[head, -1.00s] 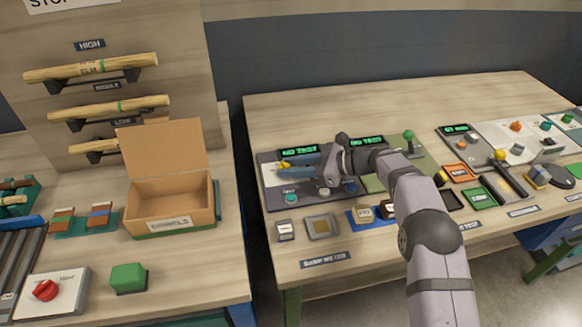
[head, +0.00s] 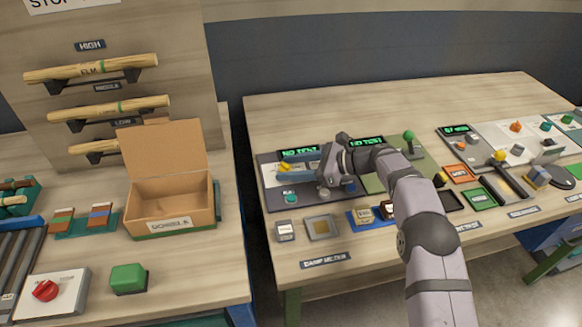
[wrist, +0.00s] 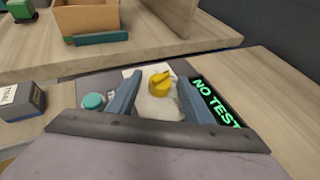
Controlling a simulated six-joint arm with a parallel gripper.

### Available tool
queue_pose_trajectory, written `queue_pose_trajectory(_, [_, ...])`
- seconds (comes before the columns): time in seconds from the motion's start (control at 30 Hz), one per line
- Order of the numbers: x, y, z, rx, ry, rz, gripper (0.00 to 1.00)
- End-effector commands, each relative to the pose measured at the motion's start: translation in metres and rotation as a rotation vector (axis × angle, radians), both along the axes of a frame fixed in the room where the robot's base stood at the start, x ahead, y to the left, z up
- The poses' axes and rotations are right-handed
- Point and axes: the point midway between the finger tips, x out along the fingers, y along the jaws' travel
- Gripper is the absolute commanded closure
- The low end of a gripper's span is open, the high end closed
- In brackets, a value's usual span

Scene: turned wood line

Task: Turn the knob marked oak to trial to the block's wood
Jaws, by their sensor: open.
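A yellow pointer knob (wrist: 160,86) sits on a pale plate on the grey panel. It also shows in the head view (head: 285,166). I cannot read any oak mark by it. My gripper (wrist: 161,77) is open, with one blue-grey finger on each side of the knob. I cannot tell whether either finger touches it. A pale block with a small label (head: 364,214) stands on a blue base in front of the panel. Its lettering is too small to read.
A teal button (wrist: 93,101) lies left of the fingers in the wrist view. A green NO TEST display (wrist: 216,101) is at the right. A small labelled box (head: 285,229) and a grey square fixture (head: 321,227) stand before the panel. An open cardboard box (head: 170,201) is left.

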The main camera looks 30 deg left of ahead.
Motion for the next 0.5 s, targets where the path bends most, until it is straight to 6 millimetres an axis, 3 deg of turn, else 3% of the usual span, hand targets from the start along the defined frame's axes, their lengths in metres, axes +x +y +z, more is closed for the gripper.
queue_pose_trajectory(0.17, [0.004,-0.009,0.003,-0.001,0.000,-0.003,0.54])
queue_pose_trajectory(0.5, [0.015,-0.049,0.020,0.001,-0.002,-0.002,0.54])
